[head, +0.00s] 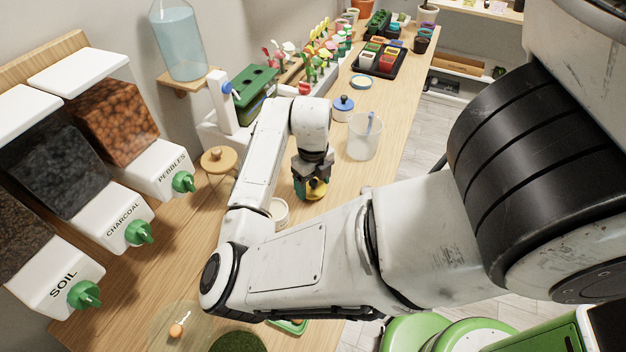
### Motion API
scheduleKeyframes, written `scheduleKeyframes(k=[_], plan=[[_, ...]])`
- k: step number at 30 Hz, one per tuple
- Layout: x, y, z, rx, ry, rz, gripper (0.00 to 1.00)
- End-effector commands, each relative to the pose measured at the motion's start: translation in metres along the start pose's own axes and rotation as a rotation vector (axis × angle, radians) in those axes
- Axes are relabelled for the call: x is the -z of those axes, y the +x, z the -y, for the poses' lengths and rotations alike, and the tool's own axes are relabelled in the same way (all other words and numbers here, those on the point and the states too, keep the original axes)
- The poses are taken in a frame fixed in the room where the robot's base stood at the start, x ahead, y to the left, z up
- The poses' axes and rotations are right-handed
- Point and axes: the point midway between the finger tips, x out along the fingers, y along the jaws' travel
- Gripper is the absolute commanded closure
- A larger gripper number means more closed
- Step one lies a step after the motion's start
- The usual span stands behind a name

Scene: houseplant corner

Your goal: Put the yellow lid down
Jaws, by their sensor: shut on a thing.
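The yellow lid (316,190) is at my gripper (312,184), over the middle of the wooden bench. My gripper points down and is shut on the lid; its fingers hide part of it. Only the lid's rounded yellow edge shows below the fingers. I cannot tell whether the lid touches the bench top. A small whitish round jar (278,212) stands just left of the gripper, partly hidden by my arm.
A clear pitcher (364,138) stands right of the gripper, with a blue-lidded jar (343,108) behind it. Dispensers with green taps (140,232) line the left wall. Bare bench (180,262) shows at the front left.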

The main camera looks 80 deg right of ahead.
Motion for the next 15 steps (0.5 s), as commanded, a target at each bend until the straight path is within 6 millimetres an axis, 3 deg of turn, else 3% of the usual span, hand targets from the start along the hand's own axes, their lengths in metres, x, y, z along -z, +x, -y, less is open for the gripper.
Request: scheduleKeyframes(k=[11, 12, 15], plan=[[0.0, 0.0061, 0.0, -0.001, 0.001, 0.001, 0.56], [0.0, 0.0053, 0.0001, -0.001, 0.001, 0.001, 0.25], [0.0001, 0.0047, 0.0001, -0.001, 0.001, 0.001, 0.16]])
